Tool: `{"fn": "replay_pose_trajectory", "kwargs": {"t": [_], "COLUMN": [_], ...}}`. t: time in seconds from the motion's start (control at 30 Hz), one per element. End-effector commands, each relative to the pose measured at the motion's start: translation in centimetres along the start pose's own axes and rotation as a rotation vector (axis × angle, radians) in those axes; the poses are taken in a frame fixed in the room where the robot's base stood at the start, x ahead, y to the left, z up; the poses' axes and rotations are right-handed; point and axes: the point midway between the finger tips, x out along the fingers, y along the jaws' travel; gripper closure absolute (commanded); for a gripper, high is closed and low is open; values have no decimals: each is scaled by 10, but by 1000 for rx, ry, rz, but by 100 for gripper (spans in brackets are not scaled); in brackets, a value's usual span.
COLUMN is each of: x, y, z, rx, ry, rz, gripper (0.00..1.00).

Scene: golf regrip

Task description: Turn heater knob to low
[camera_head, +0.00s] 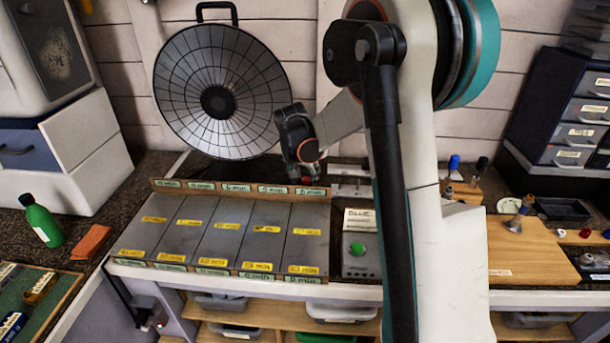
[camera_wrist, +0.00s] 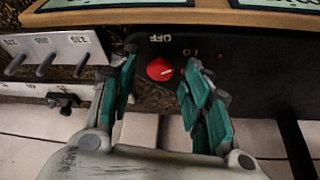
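The heater knob (camera_wrist: 160,69) is a round red knob with a white mark, on a black panel (camera_wrist: 255,65) in the wrist view. The mark points toward the right. The word OFF (camera_wrist: 172,38) shows upside down above it, and a small orange marking (camera_wrist: 196,53) sits to its upper right. My gripper (camera_wrist: 161,61) is open, with one finger on each side of the knob and gaps visible between. In the head view my gripper (camera_head: 306,160) hangs beside the round gridded heater dish (camera_head: 190,80), whose panel is mostly hidden there.
A metal-topped row of labelled slots (camera_head: 215,230) lies in front of the heater. A rack with pegs (camera_wrist: 60,52) is left of the knob in the wrist view. A green bottle (camera_head: 42,221) stands far left.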

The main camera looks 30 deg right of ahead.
Motion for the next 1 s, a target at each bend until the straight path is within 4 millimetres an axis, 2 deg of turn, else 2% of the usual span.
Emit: {"fn": "replay_pose_trajectory", "kwargs": {"t": [0.23, 0.37, 0.8, 1.0], "x": [-2, -13, -96, -116], "y": [0, 0, 0, 0], "z": [0, 0, 0, 0], "rx": [0, -1, -1, -1], "ry": [1, 1, 0, 0], "rz": [0, 0, 0, -1], "gripper": [56, 56, 56, 56]}}
